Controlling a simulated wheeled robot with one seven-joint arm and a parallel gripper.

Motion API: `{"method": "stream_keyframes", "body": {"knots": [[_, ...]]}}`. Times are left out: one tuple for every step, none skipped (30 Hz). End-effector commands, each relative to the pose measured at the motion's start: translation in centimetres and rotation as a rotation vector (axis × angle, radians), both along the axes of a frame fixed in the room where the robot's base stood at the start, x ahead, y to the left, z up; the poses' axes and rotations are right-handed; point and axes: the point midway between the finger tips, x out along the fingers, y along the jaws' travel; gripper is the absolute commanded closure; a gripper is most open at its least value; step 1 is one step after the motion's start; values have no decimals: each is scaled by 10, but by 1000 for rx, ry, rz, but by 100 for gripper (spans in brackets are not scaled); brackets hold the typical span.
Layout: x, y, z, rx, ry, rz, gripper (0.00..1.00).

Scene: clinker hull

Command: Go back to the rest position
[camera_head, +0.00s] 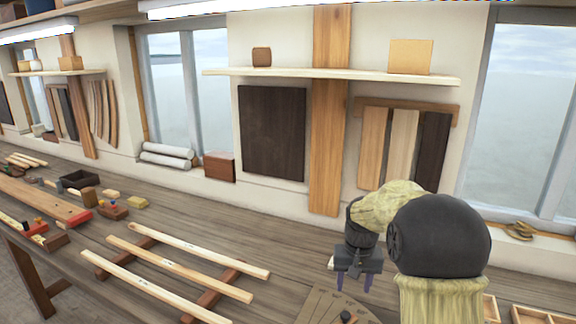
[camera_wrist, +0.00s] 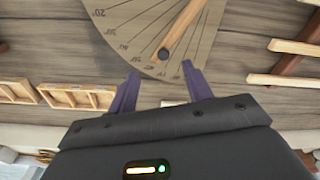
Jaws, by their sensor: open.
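My gripper (camera_head: 355,283) hangs from my arm over the right part of the workbench in the head view. In the wrist view my gripper (camera_wrist: 160,88) shows two purple fingers spread apart with nothing between them. A fan-shaped board with angle marks (camera_head: 322,306) lies on the bench just below my gripper. In the wrist view the marked board (camera_wrist: 125,22) lies beyond the fingertips, with a wooden pointer (camera_wrist: 184,25) pivoting on a dark knob (camera_wrist: 164,54). I cannot tell the exact height of the fingers above it.
A rack with pale wooden strips (camera_head: 178,267) lies left of my gripper. Small wooden trays (camera_wrist: 78,96) lie on the bench near the board. A plank (camera_head: 66,208) with red-ended tools is at far left. A shelf (camera_head: 330,75) and windows line the wall behind.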

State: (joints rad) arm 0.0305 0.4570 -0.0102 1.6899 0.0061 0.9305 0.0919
Motion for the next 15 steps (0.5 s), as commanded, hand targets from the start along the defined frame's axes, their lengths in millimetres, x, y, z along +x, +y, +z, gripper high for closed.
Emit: {"method": "stream_keyframes", "body": {"knots": [[-15,2,-1,-1,-10,11,50],[-23,3,-1,-2,-18,17,50],[-34,5,-3,-2,-28,24,50],[-43,6,-4,-3,-36,30,50],[-52,7,-6,-3,-43,36,50],[-63,8,-8,-4,-53,44,50],[-72,9,-9,-5,-61,50,50],[-81,10,-11,-6,-68,56,50],[-94,11,-13,-7,-78,64,50],[-103,12,-15,-7,-87,70,50],[-113,13,-17,-9,-94,75,50],[-126,14,-19,-9,-104,83,50],[-136,14,-21,-11,-112,89,50],[-146,15,-23,-11,-118,95,50],[-159,16,-26,-13,-129,104,50]]}}
